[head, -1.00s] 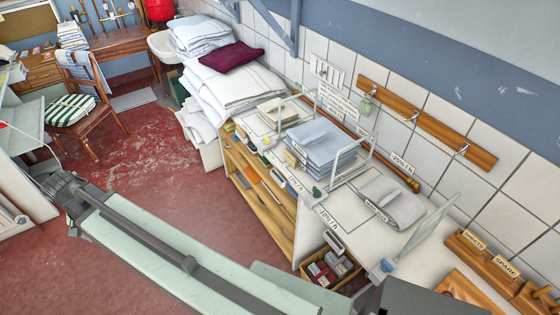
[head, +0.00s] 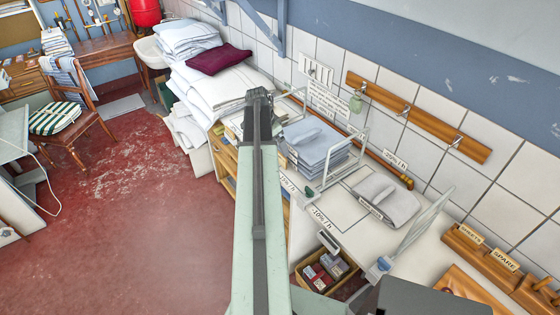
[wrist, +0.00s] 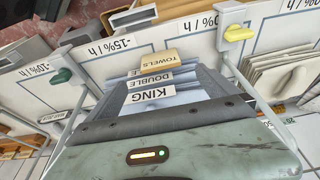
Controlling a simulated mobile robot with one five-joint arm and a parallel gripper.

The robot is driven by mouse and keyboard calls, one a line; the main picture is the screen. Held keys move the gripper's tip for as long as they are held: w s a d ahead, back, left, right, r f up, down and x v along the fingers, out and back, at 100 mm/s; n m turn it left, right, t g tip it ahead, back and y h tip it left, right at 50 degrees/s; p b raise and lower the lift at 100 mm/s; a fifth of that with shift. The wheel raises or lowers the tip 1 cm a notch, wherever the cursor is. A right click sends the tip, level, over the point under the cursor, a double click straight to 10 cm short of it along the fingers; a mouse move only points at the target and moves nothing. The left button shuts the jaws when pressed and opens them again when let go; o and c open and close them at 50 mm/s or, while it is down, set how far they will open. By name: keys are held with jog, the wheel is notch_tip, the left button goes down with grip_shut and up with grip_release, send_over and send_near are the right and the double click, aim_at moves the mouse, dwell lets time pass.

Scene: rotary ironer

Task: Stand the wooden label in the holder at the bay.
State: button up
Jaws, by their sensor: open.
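My gripper (head: 258,97) is over the left side of the bays at the end of my raised arm. In the wrist view my gripper (wrist: 160,84) is open, its dark fingers either side of a KING tag (wrist: 150,98). A DOUBLE tag (wrist: 150,80) and a tan, wood-coloured TOWELS label (wrist: 158,58) show beyond. Whether the fingers touch anything is unclear. The bay's folded blue linen (head: 312,140) stands between wire dividers. A wooden rack (head: 480,250) at the right bears SHEETS and SPARE labels (head: 505,260). I cannot tell which part is the bay's holder.
Green (wrist: 62,76) and yellow (wrist: 238,33) clips sit on the divider posts. A folded grey cloth (head: 388,200) lies in the bay to the right. A peg rail (head: 415,115) runs along the tiled wall. Red floor at left is open, with a chair (head: 70,120).

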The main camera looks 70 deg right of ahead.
aim_at(280, 154)
jog(key=b+x, duration=0.7)
jog(key=x, duration=0.1)
jog(key=shift+w+f+b, duration=0.1)
jog(key=shift+b, duration=0.3)
jog(key=c, duration=1.6)
jog(key=shift+o, duration=0.2)
jog(key=shift+r+p, duration=0.75)
jog(key=shift+r, duration=0.05)
notch_tip(280, 154, up, 3)
jog(key=p, duration=0.3)
jog(key=shift+r, duration=0.1)
jog(key=s+a, duration=0.3)
jog(key=a, duration=0.4)
jog(key=s+a+p, duration=0.1)
jog(key=s+a, duration=0.2)
jog(key=a, duration=0.5)
jog(key=shift+r, duration=0.35)
